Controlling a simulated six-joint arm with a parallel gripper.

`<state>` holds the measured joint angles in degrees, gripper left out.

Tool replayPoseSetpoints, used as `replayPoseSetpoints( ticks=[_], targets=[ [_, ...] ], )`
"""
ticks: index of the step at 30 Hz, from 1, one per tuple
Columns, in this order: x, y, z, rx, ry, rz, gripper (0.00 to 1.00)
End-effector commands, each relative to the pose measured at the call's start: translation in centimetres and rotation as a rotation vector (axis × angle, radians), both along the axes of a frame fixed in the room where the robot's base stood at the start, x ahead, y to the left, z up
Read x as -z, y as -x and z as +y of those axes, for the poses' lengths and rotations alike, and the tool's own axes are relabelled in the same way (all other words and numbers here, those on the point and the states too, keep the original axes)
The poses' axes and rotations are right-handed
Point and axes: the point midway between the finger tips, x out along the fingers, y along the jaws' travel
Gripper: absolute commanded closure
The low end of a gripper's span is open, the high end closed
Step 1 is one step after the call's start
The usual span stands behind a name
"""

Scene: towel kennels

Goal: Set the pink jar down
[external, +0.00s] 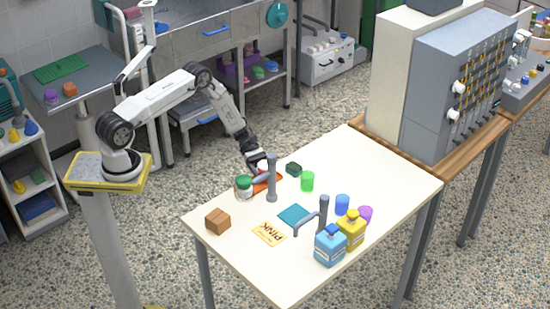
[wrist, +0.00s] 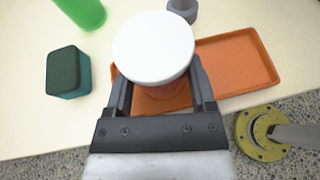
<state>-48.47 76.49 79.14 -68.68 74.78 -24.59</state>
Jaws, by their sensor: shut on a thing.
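My gripper (wrist: 160,100) is shut on the pink jar, its fingers on either side. The jar's round white lid (wrist: 153,46) faces the wrist camera, with a little reddish-pink body (wrist: 165,90) below it. The jar is over the orange tray (wrist: 237,65); I cannot tell whether its base touches it. In the external view, my gripper (external: 257,168) is low at the table's far left edge, and the jar is partly hidden behind a grey post. The tray (external: 273,182) shows beside that post. A yellow card reading PINK (external: 269,233) lies near the front edge.
The grey post (external: 271,180) stands close to the jar. A teal square (external: 293,215), brown box (external: 218,221), blue bottle (external: 330,245) and yellow bottle (external: 351,231) are farther forward.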

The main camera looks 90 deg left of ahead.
Motion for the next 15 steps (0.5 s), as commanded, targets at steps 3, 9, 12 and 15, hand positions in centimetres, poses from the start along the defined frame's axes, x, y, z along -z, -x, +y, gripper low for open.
replayPoseSetpoints(
  ticks=[3,9,12,15],
  targets=[
    [0.30,0.01,0.00,-0.001,0.000,0.000,0.76],
    [0.27,0.01,0.01,-0.001,0.000,0.000,0.76],
    [0.41,0.02,0.01,-0.001,0.000,0.000,0.76],
    [0.57,0.02,0.01,-0.001,0.000,0.000,0.23]
  ],
)
